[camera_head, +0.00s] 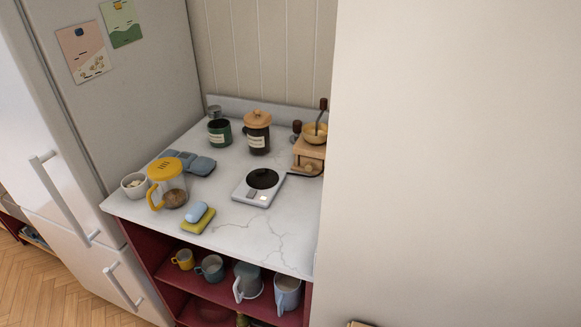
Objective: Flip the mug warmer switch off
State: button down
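The mug warmer (259,188) is a small white slab with a round black plate (263,179) on top. It lies on the marble counter, right of the middle. Small switch-like patches (256,196) show on its front part, one grey and one pale. I cannot tell which way the switch is set. Nothing stands on the black plate. My gripper is not in view.
The marble counter (240,228) has free room in front of the warmer. A wall (450,160) closes the right side.

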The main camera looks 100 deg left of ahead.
aim_at(252, 194)
jog(key=u, duration=5.35)
jog(key=i, duration=1.95)
